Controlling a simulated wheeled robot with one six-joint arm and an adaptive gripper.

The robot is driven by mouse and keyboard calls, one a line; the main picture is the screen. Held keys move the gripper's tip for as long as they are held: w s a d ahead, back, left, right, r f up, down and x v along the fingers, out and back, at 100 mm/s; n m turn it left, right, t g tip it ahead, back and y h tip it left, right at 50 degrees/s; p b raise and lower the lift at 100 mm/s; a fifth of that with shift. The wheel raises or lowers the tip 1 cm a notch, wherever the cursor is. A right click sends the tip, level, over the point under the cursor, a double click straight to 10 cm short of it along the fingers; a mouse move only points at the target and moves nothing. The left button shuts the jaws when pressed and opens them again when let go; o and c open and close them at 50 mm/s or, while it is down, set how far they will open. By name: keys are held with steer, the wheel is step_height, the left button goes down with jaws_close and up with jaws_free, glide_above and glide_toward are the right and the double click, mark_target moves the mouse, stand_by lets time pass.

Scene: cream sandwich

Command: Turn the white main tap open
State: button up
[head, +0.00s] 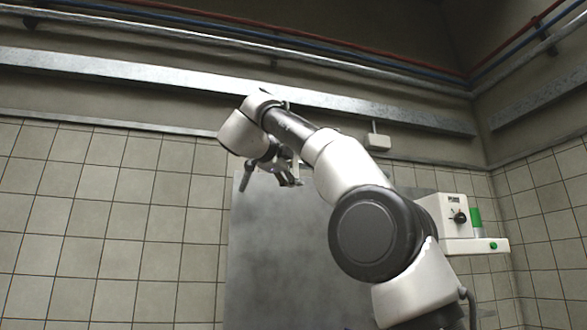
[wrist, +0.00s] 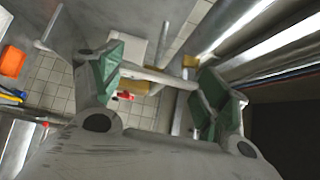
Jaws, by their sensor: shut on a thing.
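In the wrist view my gripper (wrist: 160,90) has its two green-padded fingers wide apart, with a white bar (wrist: 157,76) spanning between them, and it is shut on this bar. The bar looks like the handle of the white main tap, but I cannot tell for sure. The finger pads hide its ends. In the head view my gripper (head: 274,176) is at the upper left edge of a grey panel, with my arm reaching across. The bar cannot be made out there.
A grey panel (head: 270,260) stands before the tiled wall. A white box (head: 377,141) with a short stem is on the wall to the right. A white machine (head: 450,214) with a black knob stands farther right. Pipes and a metal rail (head: 150,73) run above.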

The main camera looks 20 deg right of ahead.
steer(key=shift+f, duration=0.15)
steer(key=o, duration=1.5)
steer(key=shift+c, duration=0.2)
steer(key=v, duration=1.2)
